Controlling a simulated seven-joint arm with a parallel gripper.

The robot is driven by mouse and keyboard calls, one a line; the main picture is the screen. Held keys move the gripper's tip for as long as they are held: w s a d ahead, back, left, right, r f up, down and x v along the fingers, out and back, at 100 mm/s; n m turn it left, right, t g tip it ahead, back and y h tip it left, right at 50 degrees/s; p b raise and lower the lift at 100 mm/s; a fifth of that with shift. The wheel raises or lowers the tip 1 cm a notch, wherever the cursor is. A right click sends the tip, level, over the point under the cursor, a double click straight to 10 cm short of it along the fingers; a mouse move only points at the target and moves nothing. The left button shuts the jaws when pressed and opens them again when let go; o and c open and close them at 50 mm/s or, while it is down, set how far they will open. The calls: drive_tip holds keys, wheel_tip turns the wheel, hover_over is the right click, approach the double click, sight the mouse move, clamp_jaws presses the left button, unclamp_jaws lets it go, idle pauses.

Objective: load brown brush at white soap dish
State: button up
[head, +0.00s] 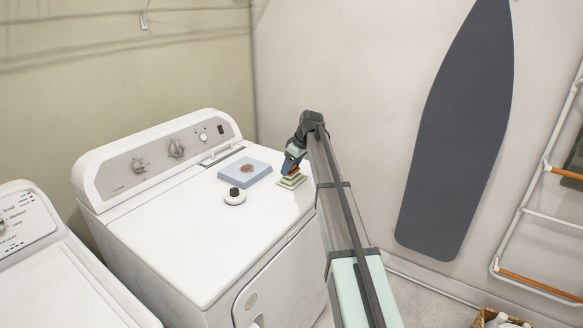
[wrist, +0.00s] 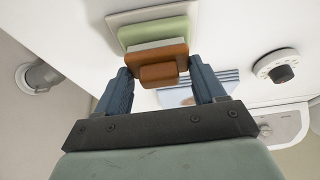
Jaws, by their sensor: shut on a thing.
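The brown brush (wrist: 157,61) is between the two blue fingers of my gripper (wrist: 160,74), which is shut on it. Its pale bristle side faces a green block (wrist: 152,34) and lies very close to it; I cannot tell whether they touch. The green block rests on the white soap dish (wrist: 118,21). In the head view my gripper (head: 293,165) is low over the soap dish (head: 291,183), at the right back of the white machine top.
A blue folded cloth or slab (head: 259,168) with a brown spot lies left of the dish. A round white item with a dark knob (head: 234,196) stands in front of it. The machine's front top (head: 190,260) is clear. A control panel (head: 165,155) rises behind.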

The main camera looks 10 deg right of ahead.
drive_tip(key=shift+r, duration=3.15)
